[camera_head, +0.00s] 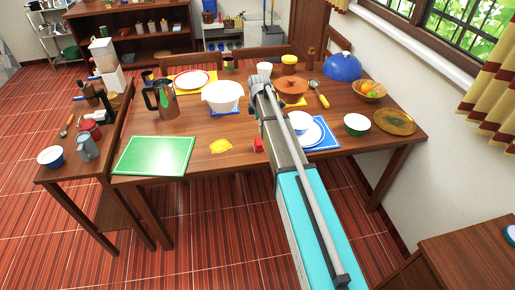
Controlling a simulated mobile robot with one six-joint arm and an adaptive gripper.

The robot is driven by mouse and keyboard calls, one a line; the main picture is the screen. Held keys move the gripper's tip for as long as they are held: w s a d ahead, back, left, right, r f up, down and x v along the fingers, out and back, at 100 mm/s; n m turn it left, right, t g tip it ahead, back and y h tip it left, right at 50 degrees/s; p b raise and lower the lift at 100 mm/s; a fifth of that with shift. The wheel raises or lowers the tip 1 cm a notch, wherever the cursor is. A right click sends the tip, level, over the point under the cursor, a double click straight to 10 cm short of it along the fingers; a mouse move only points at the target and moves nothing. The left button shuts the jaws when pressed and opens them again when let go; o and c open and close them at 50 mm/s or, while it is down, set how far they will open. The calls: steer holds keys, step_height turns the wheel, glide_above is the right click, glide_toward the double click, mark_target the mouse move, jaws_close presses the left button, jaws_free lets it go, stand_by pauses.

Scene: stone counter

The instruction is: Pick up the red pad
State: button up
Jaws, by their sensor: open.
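A small red block-like thing (258,146), which looks like the red pad, lies on the wooden table right beside the left edge of my arm in the picture. My arm may cover part of it. My arm reaches from the lower right over the table, and its far end is above the table near the white pot. My gripper's fingers are not visible; the arm seems to hide them, so their distance from the red pad cannot be told.
A yellow cloth-like piece (220,146) and a green board (154,156) lie to the left. Bare wood surrounds the yellow piece.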

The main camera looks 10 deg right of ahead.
mark_target(259, 141)
steer(key=shift+f+b, duration=3.05)
steer(key=shift+f, duration=0.35)
steer(key=shift+w+f+b, duration=0.15)
steer(key=shift+f+b, duration=2.45)
steer(key=c, duration=0.8)
steer(key=shift+o, duration=0.2)
steer(key=shift+r, duration=0.2)
